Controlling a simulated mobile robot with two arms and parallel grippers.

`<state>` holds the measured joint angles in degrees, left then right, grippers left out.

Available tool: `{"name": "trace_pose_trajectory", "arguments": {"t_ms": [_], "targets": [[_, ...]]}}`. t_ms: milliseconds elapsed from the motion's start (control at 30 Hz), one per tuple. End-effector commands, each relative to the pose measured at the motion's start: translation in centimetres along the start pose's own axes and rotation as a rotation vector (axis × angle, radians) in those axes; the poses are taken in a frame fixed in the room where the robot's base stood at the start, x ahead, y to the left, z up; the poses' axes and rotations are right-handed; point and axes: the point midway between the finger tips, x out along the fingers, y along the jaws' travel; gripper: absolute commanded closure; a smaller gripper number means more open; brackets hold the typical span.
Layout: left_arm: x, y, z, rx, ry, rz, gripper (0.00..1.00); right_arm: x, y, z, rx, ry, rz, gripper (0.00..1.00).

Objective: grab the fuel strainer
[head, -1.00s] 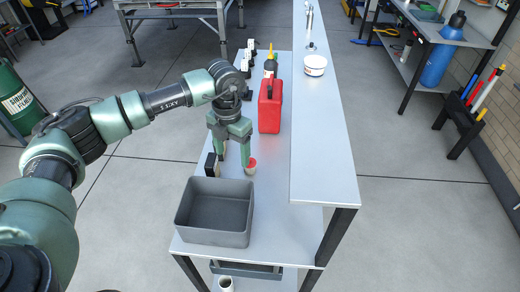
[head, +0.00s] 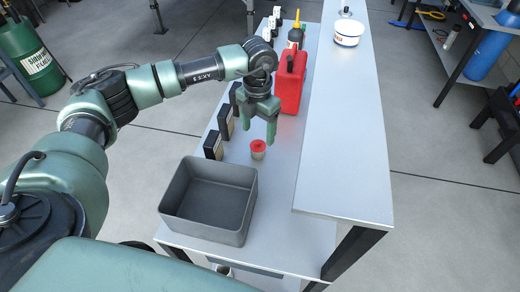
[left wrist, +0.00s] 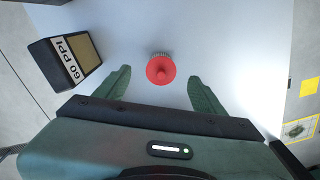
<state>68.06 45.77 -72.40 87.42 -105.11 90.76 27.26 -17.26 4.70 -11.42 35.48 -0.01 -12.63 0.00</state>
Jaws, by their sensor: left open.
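The fuel strainer appears to be the small piece with a red cap and a pale mesh-like body (head: 258,149), standing on the grey bench behind the grey bin. In the left wrist view its round red top (left wrist: 160,71) lies between the two finger lines, slightly beyond the fingers. My left gripper (head: 260,132) points down, open and empty, just behind and above the strainer in the head view. I see no contact between them. My right gripper is not in view.
An empty grey bin (head: 208,200) stands at the near end of the bench. Dark upright panels (head: 214,146) line its left side; one reads "60 PPI" (left wrist: 68,62) in the wrist view. A red jerry can (head: 290,82) stands behind. A raised shelf (head: 345,150) runs along the right.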

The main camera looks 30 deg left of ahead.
Motion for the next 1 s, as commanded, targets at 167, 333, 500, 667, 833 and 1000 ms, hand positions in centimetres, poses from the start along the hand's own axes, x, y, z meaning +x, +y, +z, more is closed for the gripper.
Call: {"name": "trace_pose_trajectory", "arguments": {"t_ms": [167,333,500,667,833,1000], "targets": [[1.8,-0.1,-0.1,0.001,0.003,0.000,0.31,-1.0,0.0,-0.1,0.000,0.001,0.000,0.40],[4.2,-0.2,-0.2,0.001,0.004,0.001,0.31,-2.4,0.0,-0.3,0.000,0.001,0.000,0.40],[6.3,-0.2,-0.1,0.000,0.001,0.001,0.31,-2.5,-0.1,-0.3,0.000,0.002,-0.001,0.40],[6.6,-0.2,-0.1,0.001,0.000,0.001,0.31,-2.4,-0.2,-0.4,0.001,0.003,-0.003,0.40],[6.6,-0.2,-0.1,0.001,0.000,0.001,0.53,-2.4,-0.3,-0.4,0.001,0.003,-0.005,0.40],[6.6,-0.2,-0.1,0.000,0.000,0.001,0.95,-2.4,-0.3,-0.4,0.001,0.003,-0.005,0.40]]}}
